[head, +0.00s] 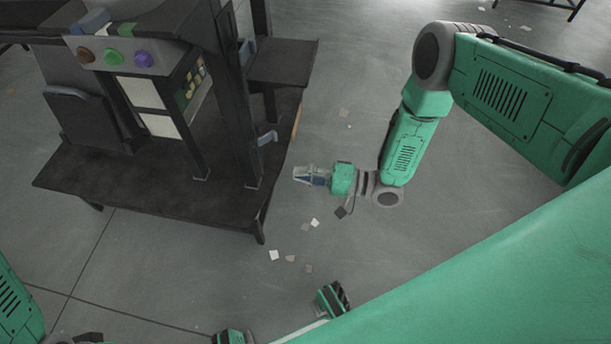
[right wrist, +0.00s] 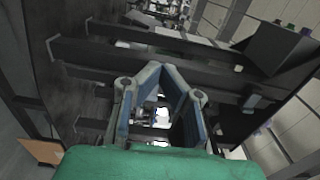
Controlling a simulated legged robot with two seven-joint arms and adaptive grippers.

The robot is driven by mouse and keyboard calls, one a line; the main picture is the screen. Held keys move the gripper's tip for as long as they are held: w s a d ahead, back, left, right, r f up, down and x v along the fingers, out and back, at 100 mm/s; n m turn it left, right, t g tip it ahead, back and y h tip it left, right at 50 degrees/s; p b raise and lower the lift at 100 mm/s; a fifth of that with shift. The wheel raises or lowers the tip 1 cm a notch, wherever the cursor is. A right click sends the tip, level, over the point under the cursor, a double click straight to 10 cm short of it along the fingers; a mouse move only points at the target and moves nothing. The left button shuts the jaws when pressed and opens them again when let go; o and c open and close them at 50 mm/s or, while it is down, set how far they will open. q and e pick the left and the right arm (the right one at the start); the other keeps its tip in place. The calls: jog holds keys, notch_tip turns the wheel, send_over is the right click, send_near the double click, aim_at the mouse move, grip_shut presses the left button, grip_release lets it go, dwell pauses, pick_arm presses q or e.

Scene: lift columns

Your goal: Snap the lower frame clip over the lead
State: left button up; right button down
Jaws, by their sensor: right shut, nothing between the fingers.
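The lower frame clip (head: 267,137) is a small grey-blue piece on the right side of the dark frame post (head: 240,110), above the bench top. An upper clip (head: 247,50) of like colour sits higher on the frame. I cannot make out the lead, nor whether the lower clip is open or closed. My right gripper (head: 296,174) is shut and empty, right of and below the lower clip, apart from it and just off the bench's right edge. In the right wrist view its blue-grey fingers (right wrist: 164,70) meet at the tips.
The dark bench (head: 150,195) carries a panel with brown, green and purple buttons (head: 113,57). A side shelf (head: 285,62) juts out above the right edge. Small scraps (head: 274,255) lie on the floor.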

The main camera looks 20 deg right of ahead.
aim_at(263, 142)
jog(key=w+d+b+x, duration=0.1)
jog(key=b+x, duration=0.2)
jog(key=x, duration=0.5)
jog(key=shift+w+a, duration=0.25)
jog(key=shift+w, duration=0.2)
jog(key=shift+d, duration=0.2)
jog(key=shift+w+d+f+b, duration=0.1)
jog(key=shift+w+d+b, duration=0.45)
jog(key=shift+w+b, duration=0.25)
jog(key=shift+w+d+r+b, duration=0.1)
jog(key=shift+w+d+b, duration=0.5)
jog(key=shift+w, duration=0.3)
jog(key=shift+w+d+f+b, duration=0.1)
jog(key=shift+w+d+b, duration=0.45)
jog(key=shift+w+b, duration=0.3)
jog(key=p+v, duration=0.1)
jog(key=v, duration=0.3)
jog(key=shift+s+d, duration=0.1)
jog(key=shift+d, duration=0.1)
